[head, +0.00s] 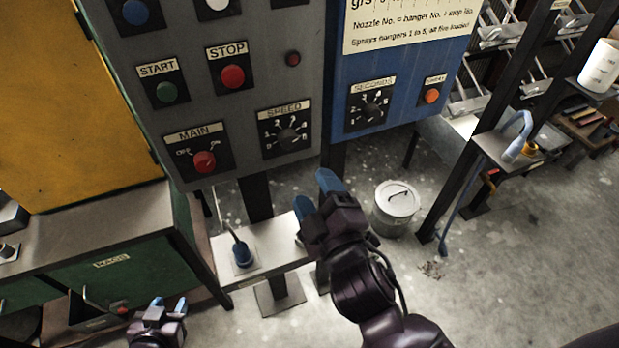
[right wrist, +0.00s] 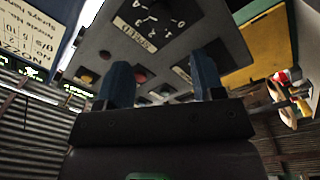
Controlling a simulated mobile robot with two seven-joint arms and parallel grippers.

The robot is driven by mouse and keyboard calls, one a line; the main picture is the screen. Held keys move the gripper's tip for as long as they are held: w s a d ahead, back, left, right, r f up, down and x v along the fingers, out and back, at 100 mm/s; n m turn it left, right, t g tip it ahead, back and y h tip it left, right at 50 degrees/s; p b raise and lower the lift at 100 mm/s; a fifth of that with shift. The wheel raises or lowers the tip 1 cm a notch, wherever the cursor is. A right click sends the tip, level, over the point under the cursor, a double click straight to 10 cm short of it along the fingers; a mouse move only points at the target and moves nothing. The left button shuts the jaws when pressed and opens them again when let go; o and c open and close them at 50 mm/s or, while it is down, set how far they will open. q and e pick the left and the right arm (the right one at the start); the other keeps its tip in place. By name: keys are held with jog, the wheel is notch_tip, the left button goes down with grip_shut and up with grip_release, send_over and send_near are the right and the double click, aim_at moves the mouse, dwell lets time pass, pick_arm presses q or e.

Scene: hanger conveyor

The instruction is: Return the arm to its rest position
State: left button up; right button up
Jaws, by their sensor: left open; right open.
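My right gripper (head: 316,192) is in the middle of the head view, in front of and below the grey control panel (head: 215,110). Its two blue fingers are apart with nothing between them. In the right wrist view its fingers (right wrist: 159,82) point up toward the panel's face, with the speed dial (right wrist: 156,18) beyond them. I cannot tell its exact distance from the panel. My left gripper (head: 170,306) is low at the bottom left of the head view, open and empty, in front of the green cabinet (head: 150,260).
A blue panel (head: 385,65) stands right of the grey one. Below is a pale shelf (head: 275,262) with a blue-based object (head: 241,252). A lidded metal bin (head: 396,208) stands on the floor. A black post (head: 465,180) stands farther right. Concrete floor is clear at lower right.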

jog(key=shift+s, duration=0.2)
dwell(0.4)
jog(key=d+f+m+g+h, duration=0.3)
jog(key=d+f+m, duration=0.75)
jog(key=f, duration=0.35)
jog(key=s+d+f+m+g+h, duration=0.3)
jog(key=s+d+f, duration=0.6)
jog(key=d, duration=0.4)
jog(key=shift+s+d+f, duration=0.3)
jog(key=shift+d+f, duration=0.05)
jog(key=shift+f, duration=0.45)
